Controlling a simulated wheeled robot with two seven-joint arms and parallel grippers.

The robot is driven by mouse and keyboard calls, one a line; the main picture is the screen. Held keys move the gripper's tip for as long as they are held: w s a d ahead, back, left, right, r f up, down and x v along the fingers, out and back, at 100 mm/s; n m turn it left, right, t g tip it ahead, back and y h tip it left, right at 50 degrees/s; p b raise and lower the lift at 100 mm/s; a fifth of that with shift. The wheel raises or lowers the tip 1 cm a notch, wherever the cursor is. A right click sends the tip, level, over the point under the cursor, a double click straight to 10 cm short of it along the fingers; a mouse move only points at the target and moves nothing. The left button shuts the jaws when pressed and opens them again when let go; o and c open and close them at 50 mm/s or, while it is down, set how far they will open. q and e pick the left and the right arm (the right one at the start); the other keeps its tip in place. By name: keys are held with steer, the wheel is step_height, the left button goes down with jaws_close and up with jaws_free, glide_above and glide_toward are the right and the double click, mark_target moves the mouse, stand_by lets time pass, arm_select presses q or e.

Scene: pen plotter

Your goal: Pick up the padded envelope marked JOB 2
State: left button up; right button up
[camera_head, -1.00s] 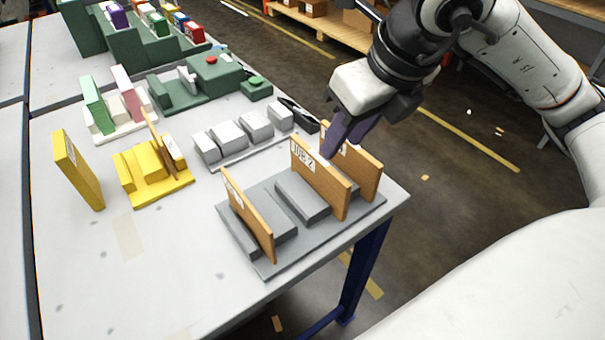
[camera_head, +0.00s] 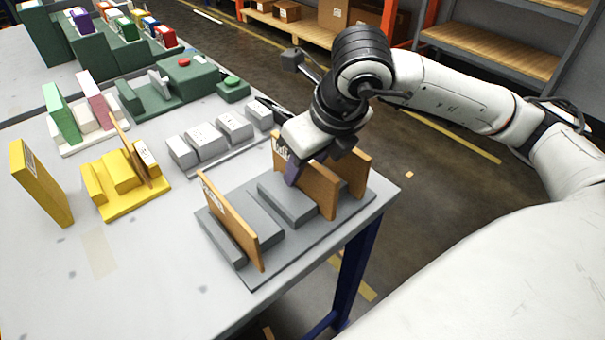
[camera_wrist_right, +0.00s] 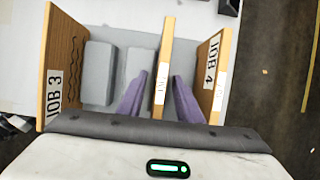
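The JOB 2 padded envelope (camera_head: 318,192) is a tan upright slab in the middle of a grey rack (camera_head: 270,268). In the right wrist view it stands edge-on (camera_wrist_right: 166,45) between the two purple fingers. My right gripper (camera_wrist_right: 159,77) is open around it, one finger on each side, with gaps showing. In the head view, one finger of the right gripper (camera_head: 296,168) shows on the near face, partly covering the label; the other finger is hidden. My left gripper is not in view.
The JOB 3 envelope (camera_wrist_right: 64,55) stands left of JOB 2 in the wrist view, and JOB 4 (camera_wrist_right: 213,65) stands close on its right, near one finger. A yellow holder (camera_head: 125,190), white blocks (camera_head: 203,140) and green fixtures (camera_head: 165,95) occupy the table.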

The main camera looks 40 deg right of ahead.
steer(key=shift+w+f, duration=0.15)
steer(key=shift+f, duration=0.2)
jaws_close()
